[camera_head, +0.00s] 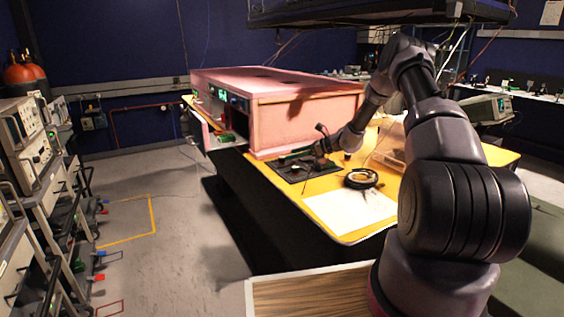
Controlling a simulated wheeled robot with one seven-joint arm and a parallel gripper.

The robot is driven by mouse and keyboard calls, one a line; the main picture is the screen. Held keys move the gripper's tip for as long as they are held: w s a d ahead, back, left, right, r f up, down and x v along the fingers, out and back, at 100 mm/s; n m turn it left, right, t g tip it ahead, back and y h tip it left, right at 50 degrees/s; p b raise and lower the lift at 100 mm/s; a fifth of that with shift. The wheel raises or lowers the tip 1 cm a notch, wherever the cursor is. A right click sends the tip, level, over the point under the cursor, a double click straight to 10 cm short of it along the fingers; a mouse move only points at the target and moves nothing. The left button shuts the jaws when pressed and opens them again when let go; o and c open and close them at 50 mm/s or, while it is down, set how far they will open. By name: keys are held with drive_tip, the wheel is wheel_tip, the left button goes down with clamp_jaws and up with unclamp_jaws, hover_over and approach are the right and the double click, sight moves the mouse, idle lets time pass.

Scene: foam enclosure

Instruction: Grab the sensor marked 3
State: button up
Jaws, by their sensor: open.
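My gripper (318,150) is at the end of my arm, low over the yellow table (325,186) in front of the pink foam enclosure. It is small and dark in this view; it is open, and I see nothing held in it. A black mat (287,174) with small dark items lies just below and left of the gripper. I cannot make out any sensor marked 3; the items near the gripper are too small for markings to be read, and the gripper partly covers them.
The pink foam enclosure (303,122) stands behind the gripper, open on its left side. A round black-rimmed object (361,179) and a white sheet (350,209) lie nearer on the table. A clear box (389,158) is to the right. Instrument racks (25,140) line the left.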

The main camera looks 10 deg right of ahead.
sight(284, 157)
drive_tip(key=x, duration=0.4)
drive_tip(key=shift+w+a+f, duration=0.2)
drive_tip(key=shift+a+f, duration=0.05)
drive_tip(key=shift+f, duration=0.1)
clamp_jaws()
